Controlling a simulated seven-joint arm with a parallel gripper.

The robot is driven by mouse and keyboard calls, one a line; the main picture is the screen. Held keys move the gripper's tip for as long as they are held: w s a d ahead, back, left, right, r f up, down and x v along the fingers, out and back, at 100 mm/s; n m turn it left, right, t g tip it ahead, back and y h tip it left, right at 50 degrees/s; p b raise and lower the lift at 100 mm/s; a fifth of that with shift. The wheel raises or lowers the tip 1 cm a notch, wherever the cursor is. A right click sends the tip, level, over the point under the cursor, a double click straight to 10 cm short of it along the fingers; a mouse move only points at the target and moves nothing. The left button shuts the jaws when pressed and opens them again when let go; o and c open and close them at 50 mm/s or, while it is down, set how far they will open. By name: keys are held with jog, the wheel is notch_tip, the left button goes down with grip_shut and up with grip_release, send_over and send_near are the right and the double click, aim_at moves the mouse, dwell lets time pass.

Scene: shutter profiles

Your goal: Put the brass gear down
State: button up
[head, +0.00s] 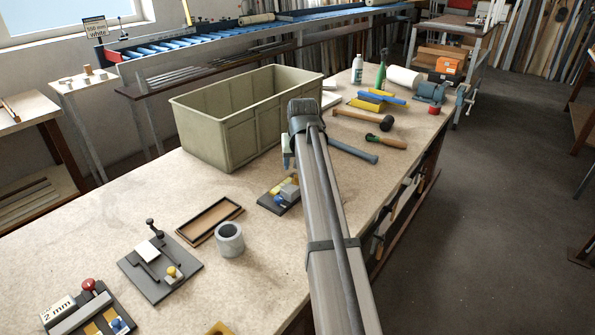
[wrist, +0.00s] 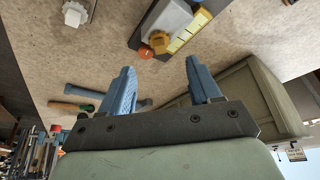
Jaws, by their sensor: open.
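A small brass-coloured, toothed piece, which looks like the brass gear (wrist: 159,41), shows in the wrist view against the grey block of a small dark-based fixture (wrist: 165,16). It lies just beyond my fingertips and between their lines. I cannot tell whether it rests on the fixture or stands apart from it. My gripper (wrist: 160,66) has its two blue fingers wide apart, with nothing between them. In the head view my gripper (head: 287,154) is above the bench, close behind the fixture (head: 284,195). My arm hides the bench to the right, and I cannot make out the gear there.
A deep beige crate (head: 215,130) stands left of my gripper. A shallow tray (head: 208,222), a grey ring (head: 229,240) and a dark jig (head: 160,272) are nearer. Bare bench lies around them.

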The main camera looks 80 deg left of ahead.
jog(key=shift+v, duration=1.7)
jog(key=shift+a, duration=0.1)
